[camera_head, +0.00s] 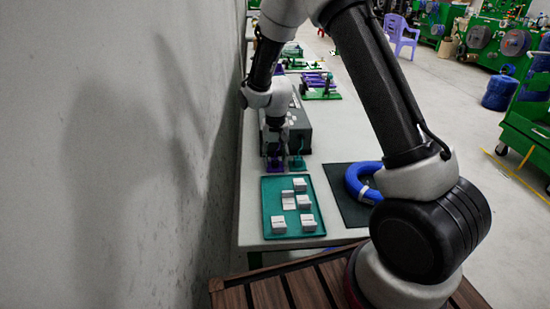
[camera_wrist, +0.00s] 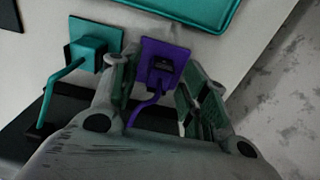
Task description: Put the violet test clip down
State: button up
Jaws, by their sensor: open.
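The violet test clip (camera_wrist: 162,53) is a flat violet plate with a dark slotted block and a violet lead that curves toward the dark box. It appears to lie on the pale table beside the box. My gripper (camera_wrist: 157,66) is open, with one finger on each side of the clip; I cannot tell whether either finger touches it. In the head view the violet clip (camera_head: 273,164) shows small under my gripper (camera_head: 276,152), next to a teal clip (camera_head: 297,163).
The teal clip (camera_wrist: 92,43) with its lead sits close beside my gripper. The dark box (camera_head: 306,134) stands behind. A teal tray (camera_head: 270,206) with several pale blocks lies in front. A blue cable coil (camera_head: 355,184) rests on a dark mat (camera_head: 350,212). A wall (camera_head: 150,150) borders the left.

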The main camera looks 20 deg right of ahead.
aim_at(275, 160)
notch_tip(275, 160, up, 12)
jog(key=s+d+r+t, duration=0.1)
jog(key=s+d+r, duration=0.55)
jog(key=r, duration=0.35)
jog(key=s+d+r+t, duration=0.1)
jog(key=s+d+r, duration=0.1)
jog(key=s, duration=0.6)
jog(key=s+d+r+n+t, duration=0.1)
jog(key=s+d+r, duration=0.2)
jog(key=s, duration=0.6)
jog(key=s+d+r+n, duration=0.1)
jog(key=s+d+r, duration=0.1)
jog(key=s, duration=0.6)
jog(key=shift+s+d+r+t, duration=0.15)
jog(key=shift+s+d+t, duration=0.2)
jog(key=shift+d, duration=0.35)
